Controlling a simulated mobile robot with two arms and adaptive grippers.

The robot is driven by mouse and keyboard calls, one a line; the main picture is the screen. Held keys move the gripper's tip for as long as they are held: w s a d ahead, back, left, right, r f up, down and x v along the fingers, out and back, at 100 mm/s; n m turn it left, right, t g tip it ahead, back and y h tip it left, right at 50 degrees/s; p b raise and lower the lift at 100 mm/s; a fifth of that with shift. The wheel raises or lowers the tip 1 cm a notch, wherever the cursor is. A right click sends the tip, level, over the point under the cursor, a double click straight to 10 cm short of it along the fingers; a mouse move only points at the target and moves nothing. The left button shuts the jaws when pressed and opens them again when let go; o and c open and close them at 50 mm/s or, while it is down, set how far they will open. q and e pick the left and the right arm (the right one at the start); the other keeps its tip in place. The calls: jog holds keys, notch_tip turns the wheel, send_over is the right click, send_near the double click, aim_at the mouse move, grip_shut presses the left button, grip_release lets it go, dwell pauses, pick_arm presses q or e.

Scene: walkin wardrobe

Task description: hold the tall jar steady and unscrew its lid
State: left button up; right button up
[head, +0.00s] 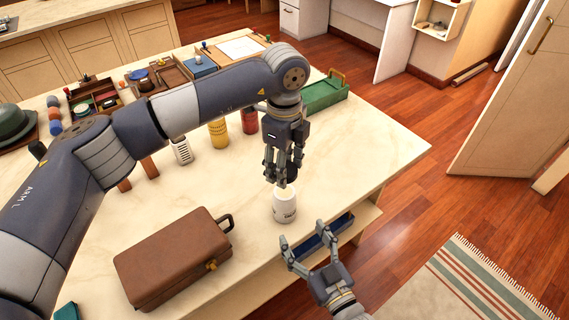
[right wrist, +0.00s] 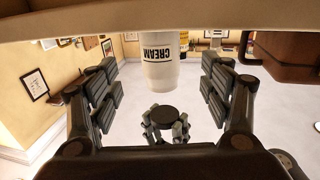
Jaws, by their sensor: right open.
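The tall white jar (head: 285,206) stands upright on the counter near its front edge; in the right wrist view, turned upside down, the jar (right wrist: 158,68) shows the word CREAM. My left gripper (head: 283,183) points down just above the jar's top. In the wrist view its fingers (right wrist: 166,120) surround a dark round piece; I cannot tell whether this is the lid or part of the gripper. A narrow gap shows between it and the jar. My right gripper (head: 311,251) is open and empty, in front of the jar, its fingers pointing towards it.
A brown case (head: 173,262) lies left of the jar. Yellow (head: 218,134) and red (head: 249,122) bottles and a green tray (head: 322,95) stand behind. The counter to the right is clear.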

jog(key=shift+s+d, duration=0.3)
jog(key=shift+s, duration=0.25)
